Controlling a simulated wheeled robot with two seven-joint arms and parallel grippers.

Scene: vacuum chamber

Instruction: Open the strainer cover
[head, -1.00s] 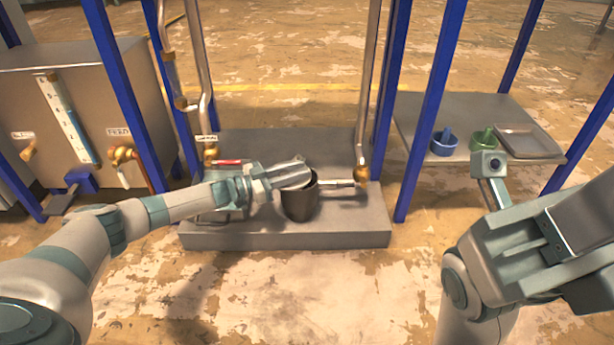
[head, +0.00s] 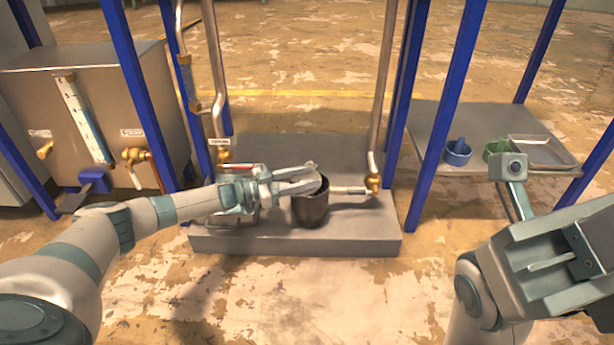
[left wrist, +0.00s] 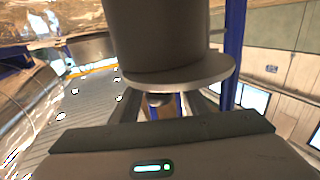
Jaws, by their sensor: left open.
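The strainer looks like a dark upright pot (head: 310,210) on the grey plinth, with a short pipe at its right. My left gripper (head: 318,181) is at the pot's upper left rim, its two fingers apart and pointing right. In the left wrist view a big dark cylinder with a wide flange (left wrist: 170,72) fills the top middle, just ahead of the open jaws. I cannot tell whether the fingers touch the pot. The cover cannot be told apart from the pot, as the fingers hide part of the top. My right arm is at the right; its fingers are not clear.
The grey plinth (head: 350,238) has bare room in front of and behind the pot. Blue posts (head: 453,95) and steel pipes (head: 384,90) rise around it. A side shelf (head: 440,115) holds a blue cup (head: 457,153), a green cup and a metal tray (head: 540,150). A steel tank (head: 110,100) stands left.

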